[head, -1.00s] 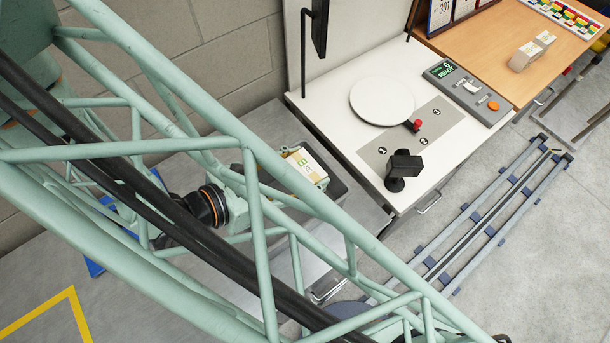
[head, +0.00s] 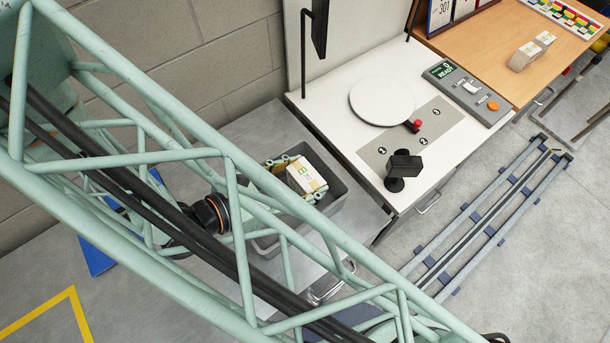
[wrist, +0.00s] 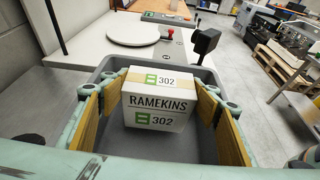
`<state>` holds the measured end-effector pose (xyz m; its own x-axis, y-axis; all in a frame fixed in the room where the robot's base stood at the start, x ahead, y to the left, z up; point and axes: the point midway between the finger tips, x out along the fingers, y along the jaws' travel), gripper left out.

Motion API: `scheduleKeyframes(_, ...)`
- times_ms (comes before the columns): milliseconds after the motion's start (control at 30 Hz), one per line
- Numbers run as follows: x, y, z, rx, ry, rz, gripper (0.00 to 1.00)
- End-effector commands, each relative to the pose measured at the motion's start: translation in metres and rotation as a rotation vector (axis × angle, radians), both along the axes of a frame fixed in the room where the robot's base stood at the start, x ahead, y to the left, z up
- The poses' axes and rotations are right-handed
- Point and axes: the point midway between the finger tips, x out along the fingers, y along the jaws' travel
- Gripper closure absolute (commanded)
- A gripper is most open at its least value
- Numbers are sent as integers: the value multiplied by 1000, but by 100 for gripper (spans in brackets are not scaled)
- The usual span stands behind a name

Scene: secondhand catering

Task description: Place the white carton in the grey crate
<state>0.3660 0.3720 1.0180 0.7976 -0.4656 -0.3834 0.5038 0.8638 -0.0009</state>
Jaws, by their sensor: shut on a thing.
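The white carton (wrist: 157,100), labelled RAMEKINS 302 with a tan strip on top, is between my gripper's yellow-padded fingers. It also shows in the head view (head: 307,174). My gripper (wrist: 158,108) is shut on the carton's two sides. In the head view my gripper (head: 300,182) is partly hidden by my arm's lattice. The grey crate (wrist: 210,76) surrounds the carton in the wrist view, with its far wall behind it. The crate rim (head: 345,188) also shows in the head view. I cannot tell whether the carton touches the crate floor.
A white bench (head: 330,110) beside the crate carries a round plate (head: 382,101), a black device on a stand (head: 403,168) and a control panel (head: 468,92). A wooden table (head: 560,60) with small cartons (head: 531,52) lies beyond. Floor rails (head: 480,225) run at the right.

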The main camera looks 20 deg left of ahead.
Motion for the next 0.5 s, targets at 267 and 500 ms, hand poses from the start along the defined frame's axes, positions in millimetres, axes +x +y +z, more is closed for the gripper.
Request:
scheduleKeyframes(267,0,0,-1,0,0,0,59)
scheduleKeyframes(500,0,0,-4,0,0,0,59)
